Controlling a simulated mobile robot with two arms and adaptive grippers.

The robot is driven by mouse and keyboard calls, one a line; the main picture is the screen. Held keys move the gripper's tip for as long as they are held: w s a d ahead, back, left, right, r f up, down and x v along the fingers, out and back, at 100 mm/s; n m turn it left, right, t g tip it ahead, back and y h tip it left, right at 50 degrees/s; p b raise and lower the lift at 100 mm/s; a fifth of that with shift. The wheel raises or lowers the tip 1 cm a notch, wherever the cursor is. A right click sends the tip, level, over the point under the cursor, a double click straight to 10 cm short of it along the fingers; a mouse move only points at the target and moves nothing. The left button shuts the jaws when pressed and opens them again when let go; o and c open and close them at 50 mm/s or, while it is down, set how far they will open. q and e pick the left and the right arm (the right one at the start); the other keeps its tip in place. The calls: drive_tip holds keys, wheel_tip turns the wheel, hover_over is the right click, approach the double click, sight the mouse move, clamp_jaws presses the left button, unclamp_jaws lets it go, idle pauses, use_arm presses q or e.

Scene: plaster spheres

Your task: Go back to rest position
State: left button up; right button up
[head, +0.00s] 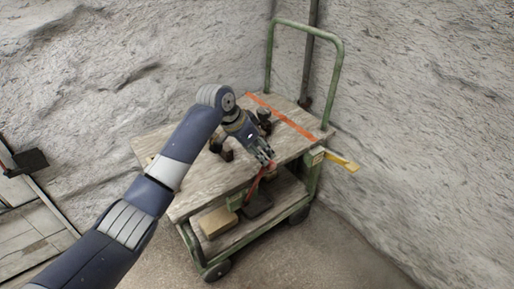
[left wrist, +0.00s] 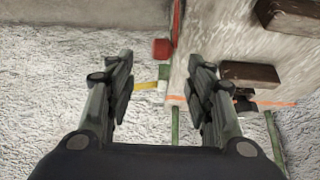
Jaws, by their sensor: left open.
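My left gripper (head: 268,160) is open above the front right edge of the cart's wooden top (head: 205,180). In the left wrist view its two fingers (left wrist: 158,62) stand apart with nothing held between them. A red part (left wrist: 161,48) shows in the gap beyond the fingers; a red bar (head: 255,184) hangs at the cart's edge just below the gripper in the head view. My right gripper is not in view.
Brown wooden blocks (left wrist: 250,75) lie on the cart top, partly hidden by my arm in the head view. The cart has a green handle (head: 340,75) and a lower shelf with a light block (head: 218,222). A yellow piece (head: 343,162) sticks out right. Rough walls stand behind.

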use_arm(q)
drive_tip(key=shift+s+a+r, duration=0.2)
drive_tip(key=shift+r, duration=0.25)
